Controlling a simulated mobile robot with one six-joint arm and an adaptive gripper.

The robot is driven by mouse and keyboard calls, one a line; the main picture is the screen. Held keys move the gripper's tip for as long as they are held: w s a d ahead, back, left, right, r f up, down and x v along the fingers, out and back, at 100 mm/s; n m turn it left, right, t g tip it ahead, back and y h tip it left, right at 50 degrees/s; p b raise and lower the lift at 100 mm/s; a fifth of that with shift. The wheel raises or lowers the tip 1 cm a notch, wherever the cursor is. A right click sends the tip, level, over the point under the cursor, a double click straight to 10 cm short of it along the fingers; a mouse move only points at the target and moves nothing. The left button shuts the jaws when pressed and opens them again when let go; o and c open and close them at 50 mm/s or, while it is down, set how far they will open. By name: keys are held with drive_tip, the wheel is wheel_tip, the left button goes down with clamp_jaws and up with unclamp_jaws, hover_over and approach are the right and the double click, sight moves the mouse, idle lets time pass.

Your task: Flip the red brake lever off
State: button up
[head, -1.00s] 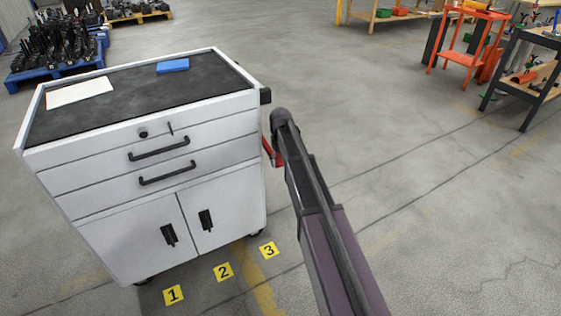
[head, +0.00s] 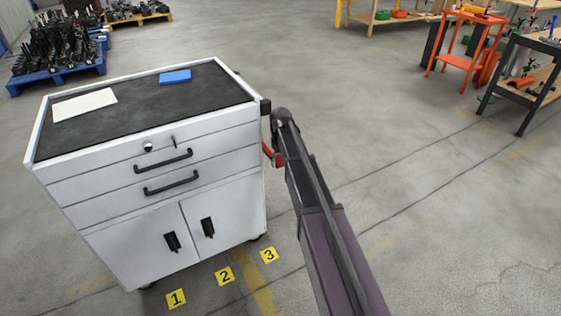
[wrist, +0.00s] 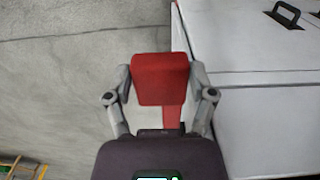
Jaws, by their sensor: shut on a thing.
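The red brake lever (wrist: 160,78) shows in the wrist view as a broad red pad on a narrow red stem, beside the white cabinet's side. My gripper (wrist: 161,88) has its two fingers on either side of the pad and is shut on it. In the head view a small part of the red lever (head: 268,152) shows at the cabinet's right side. My arm hides the rest of the lever and the gripper there.
The white cabinet (head: 110,190) on casters carries a blue block (head: 175,76) and a white sheet (head: 84,104) on its dark top. Yellow floor markers (head: 225,275) lie in front. Open floor is to the right, with an orange stand (head: 455,59) farther back.

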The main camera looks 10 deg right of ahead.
drive_tip(key=r+p, duration=0.2)
drive_tip(key=w+r+p, duration=0.1)
drive_tip(key=r, duration=0.1)
drive_tip(key=r+p, duration=0.2)
drive_tip(key=shift+w+a+r+p, duration=0.25)
drive_tip(key=shift+w+r+p, duration=0.1)
drive_tip(key=shift+r, duration=0.05)
drive_tip(key=shift+w+a+r+p, duration=0.15)
drive_tip(key=shift+w+r+p, duration=0.2)
drive_tip(key=shift+r+p, duration=0.35)
drive_tip(key=o, duration=1.3)
drive_tip(key=shift+c, duration=0.2)
drive_tip(key=shift+s+f, duration=0.1)
